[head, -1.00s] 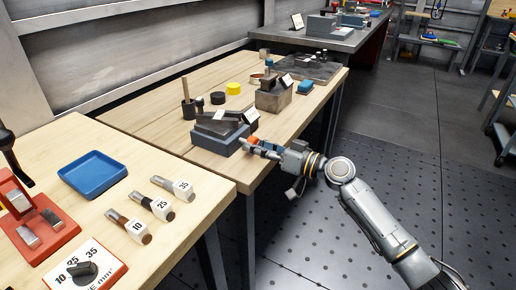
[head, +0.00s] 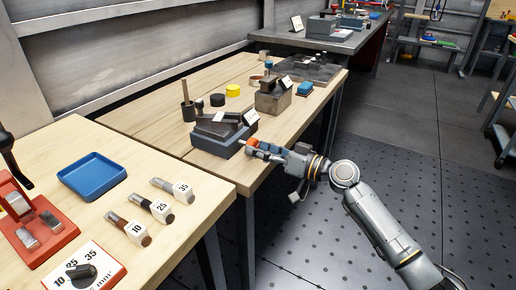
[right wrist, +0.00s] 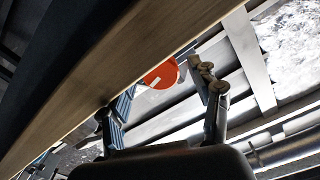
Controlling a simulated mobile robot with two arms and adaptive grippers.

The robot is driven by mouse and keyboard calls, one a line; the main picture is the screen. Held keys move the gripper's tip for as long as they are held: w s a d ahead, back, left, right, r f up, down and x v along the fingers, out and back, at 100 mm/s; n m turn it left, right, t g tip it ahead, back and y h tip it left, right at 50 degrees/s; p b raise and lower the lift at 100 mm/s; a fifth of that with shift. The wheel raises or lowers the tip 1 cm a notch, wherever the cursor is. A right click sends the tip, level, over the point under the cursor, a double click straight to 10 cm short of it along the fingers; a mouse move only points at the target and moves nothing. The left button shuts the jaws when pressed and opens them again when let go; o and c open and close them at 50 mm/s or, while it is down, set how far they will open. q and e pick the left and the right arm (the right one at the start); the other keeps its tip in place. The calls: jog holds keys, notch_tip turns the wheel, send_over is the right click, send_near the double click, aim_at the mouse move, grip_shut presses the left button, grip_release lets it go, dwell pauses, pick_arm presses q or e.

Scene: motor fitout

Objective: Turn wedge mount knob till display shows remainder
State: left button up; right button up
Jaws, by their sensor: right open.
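The wedge mount (head: 211,143) is a blue-grey block with a dark sloping top, near the front edge of the middle wooden table. A small white display (head: 250,118) stands on its right end; I cannot read it. An orange-red knob (head: 253,142) shows at its right side, partly hidden by my gripper. In the right wrist view the knob (right wrist: 161,75) is a red disc with a pale mark, partly covered by the table edge. My right gripper (head: 262,150) is open beside the knob; its fingers (right wrist: 155,95) are spread with the knob beyond and between them. My left gripper is out of view.
The near table holds a blue tray (head: 92,176), several labelled pieces (head: 150,208), a red device (head: 40,235) and a dial plate (head: 92,270). Behind the mount stand a grey block (head: 272,100) and a yellow cylinder (head: 233,90). The floor to the right is clear.

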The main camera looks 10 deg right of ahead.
jog(key=v, duration=0.7)
jog(key=shift+s, duration=0.1)
